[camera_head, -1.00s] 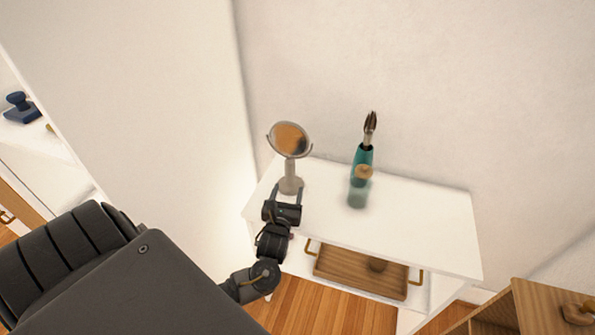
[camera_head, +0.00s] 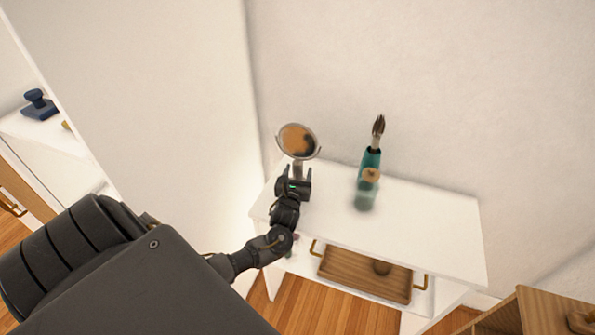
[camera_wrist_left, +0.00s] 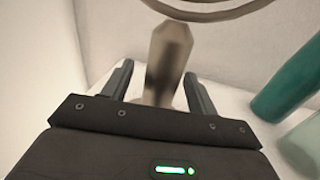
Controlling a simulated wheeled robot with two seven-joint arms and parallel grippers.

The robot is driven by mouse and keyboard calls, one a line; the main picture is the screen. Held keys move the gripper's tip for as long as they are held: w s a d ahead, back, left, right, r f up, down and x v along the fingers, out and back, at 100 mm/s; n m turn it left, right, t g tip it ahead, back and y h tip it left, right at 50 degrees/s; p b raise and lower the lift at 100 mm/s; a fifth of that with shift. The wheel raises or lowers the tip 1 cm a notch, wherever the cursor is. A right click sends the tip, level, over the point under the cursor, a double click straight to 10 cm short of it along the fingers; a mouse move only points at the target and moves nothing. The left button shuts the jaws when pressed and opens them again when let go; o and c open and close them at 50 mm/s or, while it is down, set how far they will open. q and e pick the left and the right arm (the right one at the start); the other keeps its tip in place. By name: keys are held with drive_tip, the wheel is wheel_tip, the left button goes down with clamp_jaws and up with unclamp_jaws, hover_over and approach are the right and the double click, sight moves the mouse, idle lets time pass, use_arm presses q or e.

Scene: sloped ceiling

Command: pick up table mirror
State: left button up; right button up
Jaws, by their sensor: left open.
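The table mirror (camera_head: 298,141) stands upright on the left part of a white table, with a round head in a ring frame on a pale stem. My left gripper (camera_head: 295,173) is at the mirror's near side, with its fingers pointing toward the stem. In the left wrist view the open left gripper (camera_wrist_left: 156,88) has one finger on each side of the stem (camera_wrist_left: 170,55); the frame ring (camera_wrist_left: 210,10) crosses the top. I cannot tell whether the fingers touch it. The mirror's base is mostly hidden behind the gripper in the head view. My right gripper is not in view.
A teal bottle-like object (camera_head: 371,163) with a dark-tipped top stands to the right on the white table (camera_head: 430,215), with a blurred greenish jar (camera_head: 366,197) before it. A wooden tray (camera_head: 365,274) sits on the lower shelf. Walls close in behind and left.

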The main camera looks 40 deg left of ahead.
use_arm(q)
drive_tip(key=shift+w+a, duration=0.25)
drive_tip(key=shift+w, duration=0.3)
clamp_jaws()
